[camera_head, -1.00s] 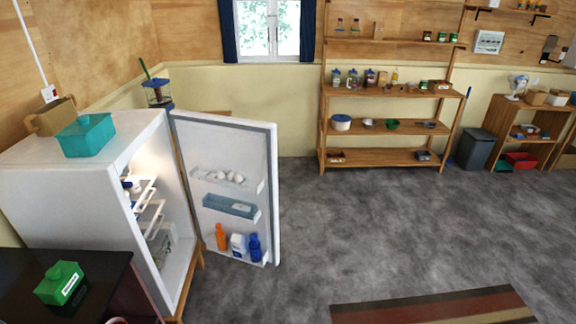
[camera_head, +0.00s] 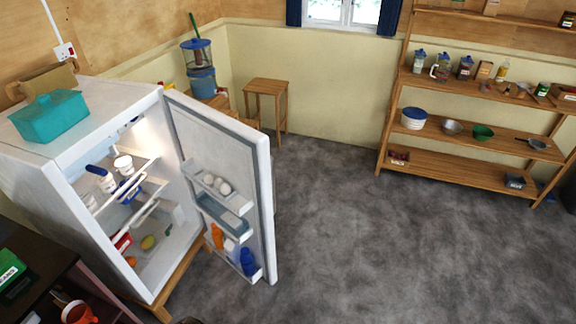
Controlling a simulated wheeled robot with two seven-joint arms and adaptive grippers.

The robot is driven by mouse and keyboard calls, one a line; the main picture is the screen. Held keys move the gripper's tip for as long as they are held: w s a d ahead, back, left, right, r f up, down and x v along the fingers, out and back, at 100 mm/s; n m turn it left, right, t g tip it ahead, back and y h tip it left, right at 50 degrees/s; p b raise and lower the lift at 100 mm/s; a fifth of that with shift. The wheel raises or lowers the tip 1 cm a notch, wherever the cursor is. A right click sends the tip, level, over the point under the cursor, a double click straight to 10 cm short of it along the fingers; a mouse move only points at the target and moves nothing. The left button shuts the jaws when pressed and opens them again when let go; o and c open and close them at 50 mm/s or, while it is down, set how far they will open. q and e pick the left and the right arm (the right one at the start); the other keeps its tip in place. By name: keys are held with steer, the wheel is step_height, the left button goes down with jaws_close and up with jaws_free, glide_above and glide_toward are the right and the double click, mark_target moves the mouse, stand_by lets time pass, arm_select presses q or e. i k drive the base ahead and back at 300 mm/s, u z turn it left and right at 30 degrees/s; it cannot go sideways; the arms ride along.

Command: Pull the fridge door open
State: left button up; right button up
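The white fridge (camera_head: 55,175) stands at the left in the head view. Its door (camera_head: 262,215) is open, swung out to the right, with its inner side facing me. The door racks hold eggs, an orange bottle and a blue bottle. The lit inside (camera_head: 165,212) shows shelves with jars, cartons and fruit. The door's outer side and handle are hidden. Neither of my grippers is in view.
A teal lidded box (camera_head: 50,115) sits on the fridge top. A dark counter (camera_head: 40,250) is at the lower left. A wooden stool (camera_head: 267,95) and a wooden shelf unit (camera_head: 470,150) stand by the back wall. The grey floor (camera_head: 350,240) right of the door is clear.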

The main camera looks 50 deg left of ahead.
mark_target(206, 138)
steer(key=u, duration=0.5)
steer(key=i, duration=1)
steer(key=u, duration=1.65)
steer(key=i, duration=0.6)
steer(key=u, duration=0.5)
